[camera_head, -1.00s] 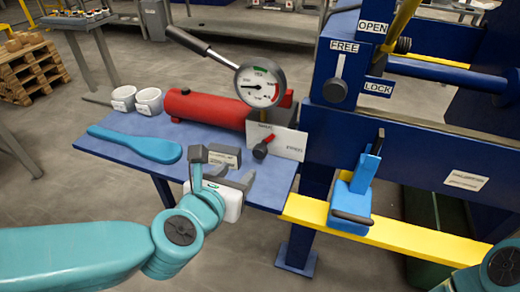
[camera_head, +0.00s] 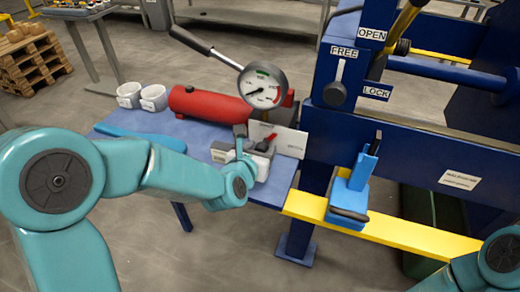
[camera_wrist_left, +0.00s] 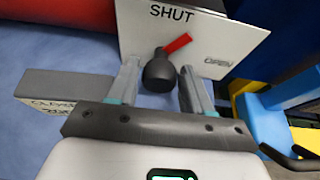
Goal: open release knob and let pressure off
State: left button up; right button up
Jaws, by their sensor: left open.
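The release knob (camera_head: 264,147) is black with a red pointer, in front of a white plate (camera_head: 290,142). In the left wrist view the plate reads SHUT at the top and OPEN at the right. The knob (camera_wrist_left: 160,72) has its red pointer slanting up and right, between the two words. My left gripper (camera_wrist_left: 160,82) is open, with one finger on each side of the knob and small gaps showing. In the head view my left arm partly hides the knob. The pressure gauge (camera_head: 263,84) has its needle pointing down-left. My right gripper is out of view.
A red cylinder (camera_head: 205,103) and a grey labelled block (camera_wrist_left: 65,88) are left of the knob on the blue table. Two white cups (camera_head: 153,97) stand behind. The blue press frame (camera_head: 415,138), a blue clamp (camera_head: 352,187) and a yellow rail (camera_head: 400,233) are at the right.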

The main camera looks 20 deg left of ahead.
pick_arm(q)
jog(key=c, duration=0.8)
jog(key=shift+o, duration=0.2)
jog(key=m+y+b, duration=0.1)
jog(key=m+b, duration=0.1)
jog(key=m+y+b, duration=0.1)
jog(key=m, duration=0.1)
jog(key=shift+d+f+y+b, duration=0.25)
jog(key=shift+d+y+b, duration=0.05)
jog(key=shift+b, duration=0.05)
jog(key=m+y+b, duration=0.1)
jog(key=m+b, duration=0.1)
jog(key=shift+d+f+m+t+y+b, duration=0.1)
jog(key=shift+m+t+y+b, duration=0.2)
jog(key=shift+t+b, duration=0.1)
jog(key=shift+m+y+b, duration=0.4)
jog(key=shift+m, duration=0.1)
